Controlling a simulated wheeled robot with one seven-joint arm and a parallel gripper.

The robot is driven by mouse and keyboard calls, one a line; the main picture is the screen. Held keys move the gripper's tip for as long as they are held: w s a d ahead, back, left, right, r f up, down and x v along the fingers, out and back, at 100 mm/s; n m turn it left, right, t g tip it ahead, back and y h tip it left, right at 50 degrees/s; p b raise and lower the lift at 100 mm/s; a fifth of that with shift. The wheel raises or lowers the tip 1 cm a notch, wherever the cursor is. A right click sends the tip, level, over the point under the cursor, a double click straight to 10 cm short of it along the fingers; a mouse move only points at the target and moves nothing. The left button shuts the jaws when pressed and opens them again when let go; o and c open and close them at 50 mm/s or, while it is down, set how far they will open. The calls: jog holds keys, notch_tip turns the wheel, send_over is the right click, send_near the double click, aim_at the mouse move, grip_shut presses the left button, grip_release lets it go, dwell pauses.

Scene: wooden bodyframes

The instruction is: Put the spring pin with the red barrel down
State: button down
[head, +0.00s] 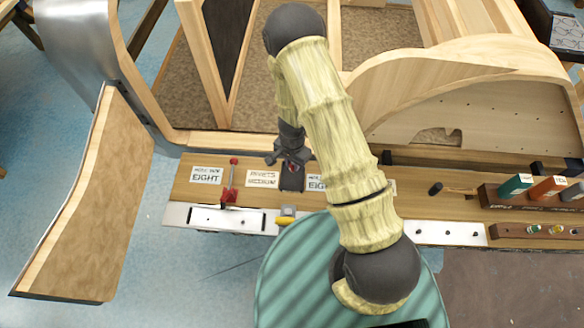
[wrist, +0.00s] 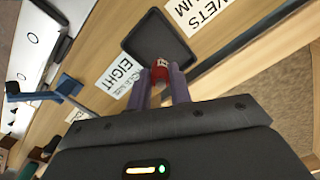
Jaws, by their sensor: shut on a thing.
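My gripper (head: 289,160) is over the wooden bench top, beside the lower arm link. In the wrist view its two fingers (wrist: 163,85) are closed on a small red piece, the barrel of the spring pin (wrist: 160,73). The rest of the pin is hidden by the fingers. A dark square tray (wrist: 157,42) lies just beyond the fingertips; it also shows under the gripper in the head view (head: 292,182). I cannot tell whether the pin touches it.
A red-handled tool (head: 231,180) stands left of the tray. A white metal rail (head: 180,214) runs along the front edge.

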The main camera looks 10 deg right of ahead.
aim_at(292, 164)
jog(key=shift+f, duration=1.9)
jog(key=c, duration=1.3)
grip_release()
notch_tip(292, 164, up, 12)
jog(key=shift+r, duration=0.1)
